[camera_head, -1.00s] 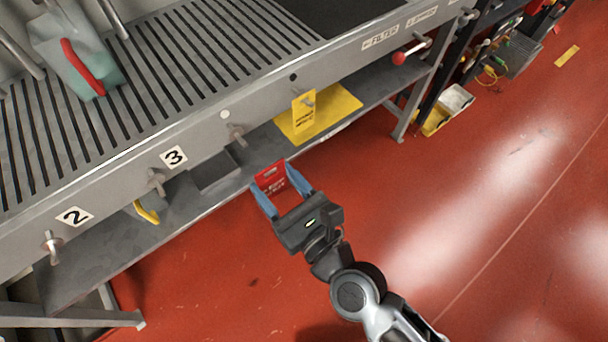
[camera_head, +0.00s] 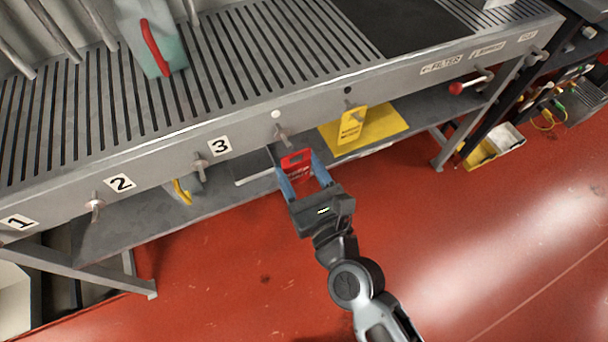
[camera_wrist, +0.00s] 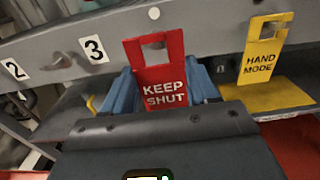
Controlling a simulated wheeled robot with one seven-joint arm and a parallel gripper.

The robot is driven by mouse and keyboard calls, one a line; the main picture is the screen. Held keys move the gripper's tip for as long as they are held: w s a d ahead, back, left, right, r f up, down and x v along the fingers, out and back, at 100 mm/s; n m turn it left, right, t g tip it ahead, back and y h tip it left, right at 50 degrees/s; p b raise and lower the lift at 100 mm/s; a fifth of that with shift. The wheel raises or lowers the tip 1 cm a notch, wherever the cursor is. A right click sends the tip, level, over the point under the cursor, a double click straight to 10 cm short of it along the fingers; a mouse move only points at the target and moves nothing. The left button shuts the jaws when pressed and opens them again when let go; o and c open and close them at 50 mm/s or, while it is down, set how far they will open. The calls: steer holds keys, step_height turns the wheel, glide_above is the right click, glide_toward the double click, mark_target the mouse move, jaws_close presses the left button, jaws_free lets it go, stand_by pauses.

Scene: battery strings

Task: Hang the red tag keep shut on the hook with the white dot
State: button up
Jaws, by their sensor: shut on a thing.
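The red KEEP SHUT tag (camera_head: 296,166) is held upright between the blue fingers of my gripper (camera_head: 304,178). In the wrist view the tag (camera_wrist: 161,75) faces me with its square hole at the top. The white dot (camera_head: 276,114) is on the bench's front rail, and the hook (camera_head: 282,132) sits just below it. The tag is just below and right of that hook in the head view, apparently apart from it. In the wrist view the white dot (camera_wrist: 154,13) shows above the tag, and the hook there is largely hidden behind the tag.
A yellow HAND MODE tag (camera_head: 351,124) hangs on the hook by the black dot (camera_head: 348,90), just right. Hooks beside labels 2 (camera_head: 121,183) and 3 (camera_head: 219,146) are to the left. A lower shelf (camera_head: 150,222) runs beneath the rail.

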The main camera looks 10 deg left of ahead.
steer(key=shift+x, duration=2.1)
steer(key=shift+w+a+f+b, duration=0.3)
steer(key=shift+w+f+b, duration=0.3)
steer(key=shift+b, duration=0.2)
steer(key=o, duration=1.1)
steer(key=shift+b+v, duration=0.35)
steer(key=shift+v, duration=3.55)
